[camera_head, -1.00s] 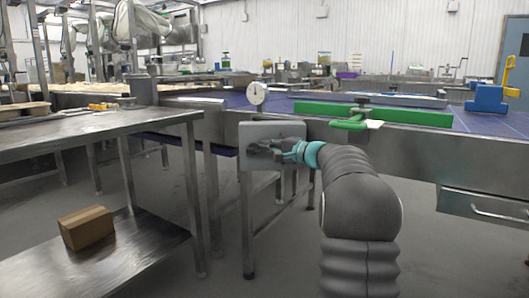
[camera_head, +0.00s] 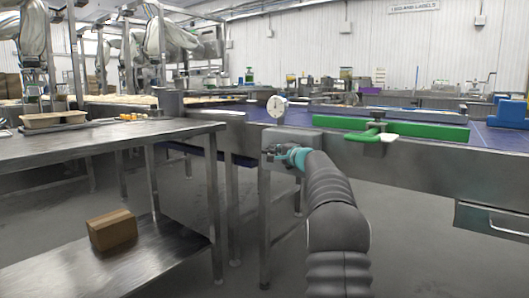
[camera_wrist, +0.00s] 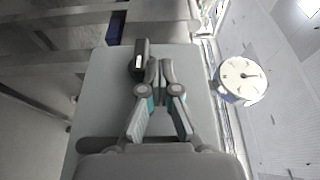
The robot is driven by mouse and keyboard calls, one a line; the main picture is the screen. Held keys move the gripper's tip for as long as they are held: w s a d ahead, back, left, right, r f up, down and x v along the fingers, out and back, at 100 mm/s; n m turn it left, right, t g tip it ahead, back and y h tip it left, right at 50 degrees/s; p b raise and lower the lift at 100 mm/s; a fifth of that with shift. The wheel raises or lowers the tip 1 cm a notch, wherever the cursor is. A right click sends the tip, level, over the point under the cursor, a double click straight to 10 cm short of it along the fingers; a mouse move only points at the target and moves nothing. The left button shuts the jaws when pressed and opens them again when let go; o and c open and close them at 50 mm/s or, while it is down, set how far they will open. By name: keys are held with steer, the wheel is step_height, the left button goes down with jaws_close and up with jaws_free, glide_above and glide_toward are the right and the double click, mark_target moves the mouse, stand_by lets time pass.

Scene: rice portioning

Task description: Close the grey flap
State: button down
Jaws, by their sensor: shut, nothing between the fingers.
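The grey flap (camera_head: 303,136) is a flat metal panel at the end of the conveyor frame in the head view, partly hidden by my arm. In the wrist view the flap (camera_wrist: 100,85) fills the middle as a broad grey plate. A dark handle-like piece (camera_wrist: 139,58) shows on it, just left of the fingertips. My gripper (camera_wrist: 160,66) is shut and empty, its fingertips over the flap and close beside this piece. I cannot tell if they touch. In the head view my gripper (camera_head: 270,154) is in front of the flap.
A white round dial (camera_head: 277,108) stands just above the flap; it also shows in the wrist view (camera_wrist: 241,79). A green bar (camera_head: 400,127) lies along the blue conveyor at right. A steel table (camera_head: 110,140) stands left, with a cardboard box (camera_head: 112,230) on its lower shelf.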

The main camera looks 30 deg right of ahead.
steer(key=shift+d+h, duration=0.3)
steer(key=shift+d, duration=0.25)
steer(key=shift+a+f, duration=0.1)
steer(key=s+a, duration=0.3)
steer(key=a, duration=0.3)
steer(key=s+a+b, duration=0.1)
steer(key=s+a, duration=0.2)
steer(key=a, duration=0.4)
steer(key=shift+a, duration=0.25)
